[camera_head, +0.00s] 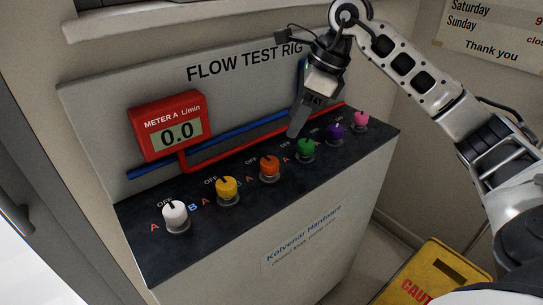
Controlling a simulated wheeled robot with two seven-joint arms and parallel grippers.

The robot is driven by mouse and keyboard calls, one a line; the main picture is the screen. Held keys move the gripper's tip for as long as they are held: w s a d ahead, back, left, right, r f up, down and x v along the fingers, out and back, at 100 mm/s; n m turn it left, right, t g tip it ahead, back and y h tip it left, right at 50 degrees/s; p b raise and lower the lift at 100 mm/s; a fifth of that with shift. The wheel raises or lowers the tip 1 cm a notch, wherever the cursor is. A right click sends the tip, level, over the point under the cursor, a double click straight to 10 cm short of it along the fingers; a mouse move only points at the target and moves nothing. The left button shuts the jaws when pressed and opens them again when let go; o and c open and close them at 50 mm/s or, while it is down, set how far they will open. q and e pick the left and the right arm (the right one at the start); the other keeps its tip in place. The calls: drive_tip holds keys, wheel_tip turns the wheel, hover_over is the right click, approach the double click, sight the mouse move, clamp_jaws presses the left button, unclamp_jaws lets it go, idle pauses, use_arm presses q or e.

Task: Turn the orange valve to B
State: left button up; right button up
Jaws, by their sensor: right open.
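The orange valve (269,166) is a small knob in the row on the dark top of the flow test rig. Its dark pointer mark faces up towards the OFF label. My right gripper (294,133) points down over the rig, close behind the green valve (305,148) and to the right of the orange valve. It is open and holds nothing that I can see; it looks apart from the orange valve. The red meter (172,126) reads 0.0. My left gripper does not show.
A white valve (175,213) and a yellow valve (226,188) stand left of the orange one. A purple valve (335,132) and a pink valve (360,119) stand to the right. Red and blue pipes run behind. A yellow caution sign (436,274) stands at lower right.

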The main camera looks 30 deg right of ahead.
sight(271, 161)
drive_tip(key=p+x, duration=0.1)
drive_tip(key=x, duration=1.1)
drive_tip(key=shift+w, duration=0.1)
drive_tip(key=c, duration=1)
